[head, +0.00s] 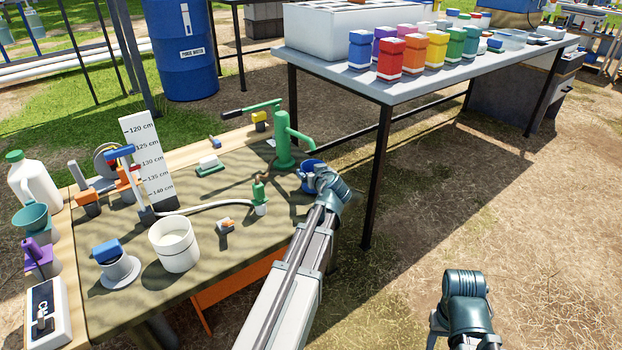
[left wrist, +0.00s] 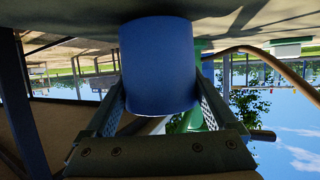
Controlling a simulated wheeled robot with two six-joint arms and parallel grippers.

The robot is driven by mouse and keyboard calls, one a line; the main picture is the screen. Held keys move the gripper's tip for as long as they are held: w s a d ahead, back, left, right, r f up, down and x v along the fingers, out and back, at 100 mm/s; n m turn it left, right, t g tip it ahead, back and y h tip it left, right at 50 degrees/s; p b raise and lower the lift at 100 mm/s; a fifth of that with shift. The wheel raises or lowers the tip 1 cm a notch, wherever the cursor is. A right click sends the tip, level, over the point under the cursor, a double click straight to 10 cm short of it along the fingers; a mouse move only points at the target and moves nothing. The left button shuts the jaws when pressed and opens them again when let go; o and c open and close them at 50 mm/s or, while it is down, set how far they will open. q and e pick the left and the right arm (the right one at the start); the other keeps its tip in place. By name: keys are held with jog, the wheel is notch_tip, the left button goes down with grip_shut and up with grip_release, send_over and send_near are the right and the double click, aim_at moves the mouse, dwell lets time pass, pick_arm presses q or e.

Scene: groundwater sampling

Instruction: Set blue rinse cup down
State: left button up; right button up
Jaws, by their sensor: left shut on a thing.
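The blue rinse cup (head: 309,168) is at the right edge of the work table, beside the foot of the green hand pump (head: 284,140). My left gripper (head: 316,178) is shut on it and partly hides it in the head view. In the left wrist view, which looks upside down, the blue cup (left wrist: 158,65) fills the space between the two fingers (left wrist: 160,100). Its base is close to the table surface (left wrist: 75,22); I cannot tell whether it touches. My right arm shows at the bottom right, apart from the table; its fingers cannot be made out.
The work table (head: 215,190) also holds a white bucket (head: 174,245), a green-topped fitting on a pale hose (head: 259,197), a depth scale (head: 148,160) and a blue-topped cup-like piece (head: 116,266). A grey table (head: 440,80) with several coloured bottles stands behind, its leg (head: 376,180) right of my gripper.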

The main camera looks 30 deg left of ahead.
pick_arm(q)
jog(key=shift+f, duration=0.4)
jog(key=shift+r, duration=0.1)
pick_arm(e)
jog(key=shift+a+f, duration=0.1)
jog(key=shift+f, duration=0.2)
pick_arm(q)
jog(key=o, duration=1)
pick_arm(e)
jog(key=shift+f, duration=0.15)
